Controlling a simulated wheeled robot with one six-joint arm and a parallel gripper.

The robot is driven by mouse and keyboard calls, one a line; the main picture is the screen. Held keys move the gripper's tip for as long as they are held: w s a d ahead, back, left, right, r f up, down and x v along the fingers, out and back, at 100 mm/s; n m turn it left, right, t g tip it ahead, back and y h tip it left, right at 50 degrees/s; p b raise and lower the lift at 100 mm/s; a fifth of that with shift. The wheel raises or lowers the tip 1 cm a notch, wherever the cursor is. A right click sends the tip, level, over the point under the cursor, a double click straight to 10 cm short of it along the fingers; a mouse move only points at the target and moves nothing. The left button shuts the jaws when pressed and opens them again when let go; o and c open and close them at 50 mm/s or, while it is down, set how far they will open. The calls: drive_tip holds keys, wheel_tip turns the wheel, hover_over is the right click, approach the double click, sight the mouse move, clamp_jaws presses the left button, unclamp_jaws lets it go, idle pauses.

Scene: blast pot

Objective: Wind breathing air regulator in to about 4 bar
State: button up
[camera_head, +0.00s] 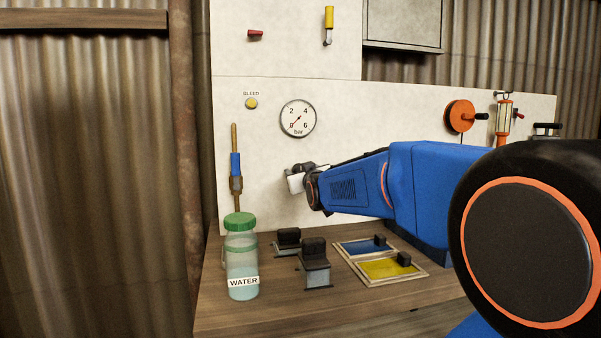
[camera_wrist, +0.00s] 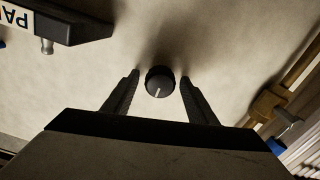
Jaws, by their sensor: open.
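The round bar gauge (camera_head: 298,118) is on the pale panel in the head view. Its red needle points to the lower left, at about 0. In the wrist view a dark round knob (camera_wrist: 160,82) with a white mark stands on the panel. My gripper (camera_wrist: 158,77) is open, with one finger on each side of the knob and a visible gap on both sides. In the head view my gripper (camera_head: 297,180) is against the panel below the gauge, and the knob is hidden there.
A brass pipe with a blue sleeve (camera_head: 236,164) runs up the panel left of my gripper. Below are a water bottle (camera_head: 241,262), dark blocks (camera_head: 314,254) and blue and yellow trays (camera_head: 385,270) on the bench. A dark labelled fitting (camera_wrist: 70,27) is at the wrist view's upper left.

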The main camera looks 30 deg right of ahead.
drive_tip(key=shift+c, duration=0.7)
drive_tip(key=c, duration=0.9)
drive_tip(key=shift+m, duration=0.4)
